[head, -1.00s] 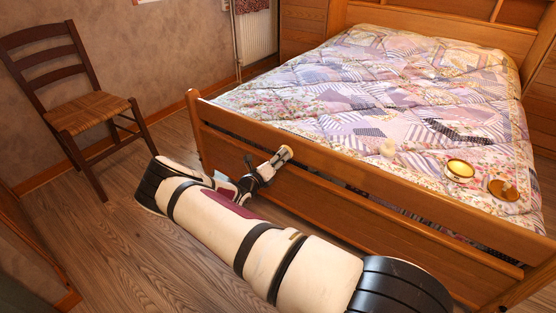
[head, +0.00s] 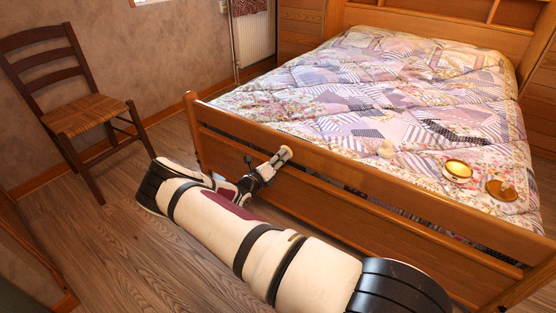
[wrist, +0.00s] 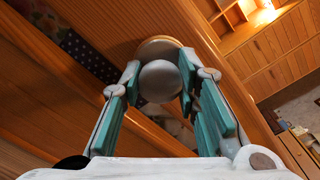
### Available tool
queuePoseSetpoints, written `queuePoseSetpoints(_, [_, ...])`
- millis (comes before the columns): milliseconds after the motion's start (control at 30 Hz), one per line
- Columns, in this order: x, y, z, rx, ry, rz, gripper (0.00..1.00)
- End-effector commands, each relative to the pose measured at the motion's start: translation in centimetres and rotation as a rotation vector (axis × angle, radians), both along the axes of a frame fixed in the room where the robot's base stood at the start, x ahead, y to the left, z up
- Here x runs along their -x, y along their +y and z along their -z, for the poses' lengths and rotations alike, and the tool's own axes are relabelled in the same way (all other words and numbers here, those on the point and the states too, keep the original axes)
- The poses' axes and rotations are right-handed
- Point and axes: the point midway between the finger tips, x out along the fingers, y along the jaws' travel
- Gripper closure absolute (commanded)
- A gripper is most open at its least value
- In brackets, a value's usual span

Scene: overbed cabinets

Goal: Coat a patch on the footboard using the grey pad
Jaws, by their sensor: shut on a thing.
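My gripper (head: 275,161) is at the footboard (head: 372,208), on its side facing away from the mattress. It is shut on the pad (wrist: 161,82), which shows as a pale grey round knob with a wider tan disc beyond it in the wrist view. In the head view the pad (head: 284,153) is a small pale piece at the fingertips, close to the footboard's upper rail. I cannot tell whether its face touches the wood. The pad's far face is hidden, and no coated patch can be made out on the footboard.
A shallow gold-rimmed dish (head: 458,169), an orange-brown round dish (head: 501,190) and a small beige object (head: 386,149) lie on the patchwork quilt (head: 365,95). A wooden chair (head: 85,115) stands at the left. The floor (head: 110,235) between is clear.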

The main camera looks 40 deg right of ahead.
Motion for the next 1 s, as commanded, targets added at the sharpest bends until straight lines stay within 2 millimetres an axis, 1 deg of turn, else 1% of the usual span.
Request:
queuePoseSetpoints(667, [-0.4,-1.0,0.0,0.0,0.0,0.0,0.93])
queuePoseSetpoints(767, [0.1,-1.2,-0.1,0.001,0.002,0.001,0.93])
queuePoseSetpoints(1000, [1.9,-1.7,-0.3,0.002,0.003,-0.001,0.93])
